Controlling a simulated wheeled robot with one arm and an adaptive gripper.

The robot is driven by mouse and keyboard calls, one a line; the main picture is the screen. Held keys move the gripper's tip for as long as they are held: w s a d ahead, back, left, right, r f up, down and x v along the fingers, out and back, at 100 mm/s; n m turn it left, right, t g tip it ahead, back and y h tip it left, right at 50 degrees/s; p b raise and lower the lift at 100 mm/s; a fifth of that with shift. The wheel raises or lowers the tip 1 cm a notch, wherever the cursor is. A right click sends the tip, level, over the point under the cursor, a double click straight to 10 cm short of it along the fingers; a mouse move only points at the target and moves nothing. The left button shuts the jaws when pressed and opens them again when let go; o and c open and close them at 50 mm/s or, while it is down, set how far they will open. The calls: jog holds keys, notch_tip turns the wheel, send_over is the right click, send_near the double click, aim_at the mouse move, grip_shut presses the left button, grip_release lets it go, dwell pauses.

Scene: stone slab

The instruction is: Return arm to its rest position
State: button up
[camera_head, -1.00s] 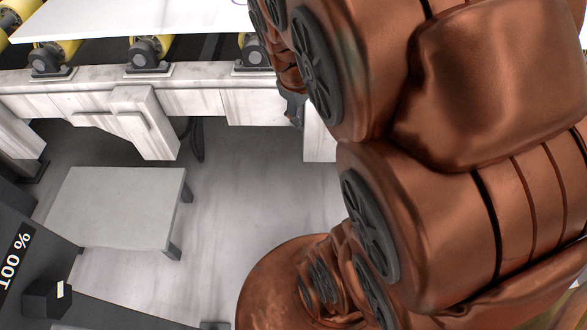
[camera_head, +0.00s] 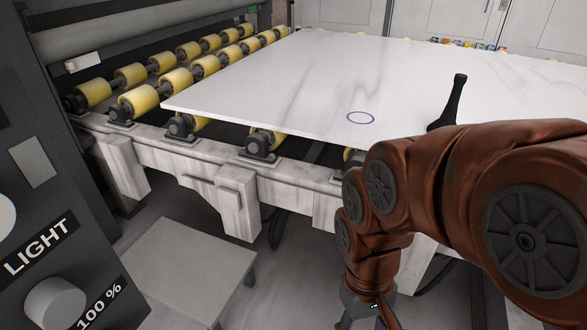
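My copper-coloured arm fills the right side of the head view, folded, with its forearm hanging down in front of the slab's near edge. My gripper (camera_head: 368,312) is at the bottom of the view, pointing down, off the slab and in front of the machine's bed. Only its dark upper part shows; the fingertips are cut off by the lower edge, so I cannot tell whether it is open or shut. No held object is visible. The white marbled stone slab (camera_head: 290,85) lies on the rollers, with a thin dark ring mark (camera_head: 361,118) on it.
A black upright tool (camera_head: 455,100) shows at the slab, its base partly behind my arm. A low grey table (camera_head: 190,265) stands front left. A control panel (camera_head: 40,240) with a light knob is at left. Yellow rollers (camera_head: 150,98) flank the slab. Small coloured items (camera_head: 468,43) are at the back.

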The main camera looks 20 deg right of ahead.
jog(key=s+p+v, duration=0.2)
jog(key=p+v, duration=0.8)
jog(key=s+r+p+v, duration=0.1)
jog(key=s+p+v, duration=0.1)
jog(key=p+v, duration=0.8)
jog(key=shift+s+r+t, duration=0.4)
jog(key=shift+s+r, duration=0.2)
